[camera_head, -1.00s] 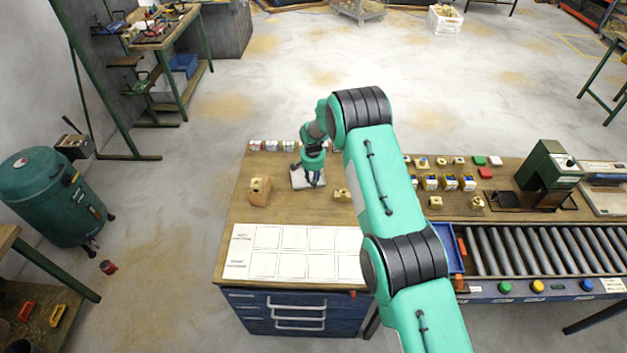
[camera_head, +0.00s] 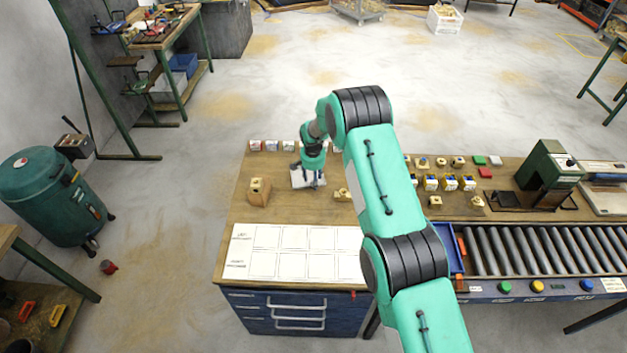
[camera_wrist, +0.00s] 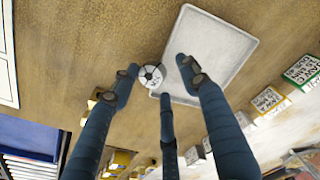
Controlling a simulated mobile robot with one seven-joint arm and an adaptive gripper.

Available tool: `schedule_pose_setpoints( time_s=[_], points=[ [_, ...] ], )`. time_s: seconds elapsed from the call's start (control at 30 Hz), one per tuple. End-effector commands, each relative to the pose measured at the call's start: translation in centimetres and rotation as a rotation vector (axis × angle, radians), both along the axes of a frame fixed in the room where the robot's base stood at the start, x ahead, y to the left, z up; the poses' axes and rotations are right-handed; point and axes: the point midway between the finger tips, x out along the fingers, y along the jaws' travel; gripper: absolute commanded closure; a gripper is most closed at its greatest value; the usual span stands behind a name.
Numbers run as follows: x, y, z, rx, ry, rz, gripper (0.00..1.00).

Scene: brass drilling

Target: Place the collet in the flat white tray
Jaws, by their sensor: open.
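The collet is a small silvery round piece with a dark centre and slits (camera_wrist: 151,77). My gripper (camera_wrist: 160,78) has three dark fingers, spread open around the collet with gaps showing. In the head view the tray (camera_head: 299,181) lies on the wooden bench and my gripper (camera_head: 315,181) is low over it; the collet cannot be made out there.
A wooden block (camera_head: 259,192) stands left of the tray. A white marked sheet (camera_head: 294,252) lies in front. Small labelled boxes (camera_head: 272,145) line the back edge. A small brass-coloured part (camera_head: 342,195) is right of the tray. Bare wood lies between tray and sheet.

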Motion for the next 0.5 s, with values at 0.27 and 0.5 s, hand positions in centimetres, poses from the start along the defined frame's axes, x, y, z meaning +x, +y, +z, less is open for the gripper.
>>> schedule_pose_setpoints(
  time_s=[0.27, 0.5],
  points=[
    [-0.2, 0.1, 2.4, 0.000, -0.002, 0.000, 0.55],
    [-0.5, 0.1, 5.3, 0.001, -0.003, 0.000, 0.55]
  ],
)
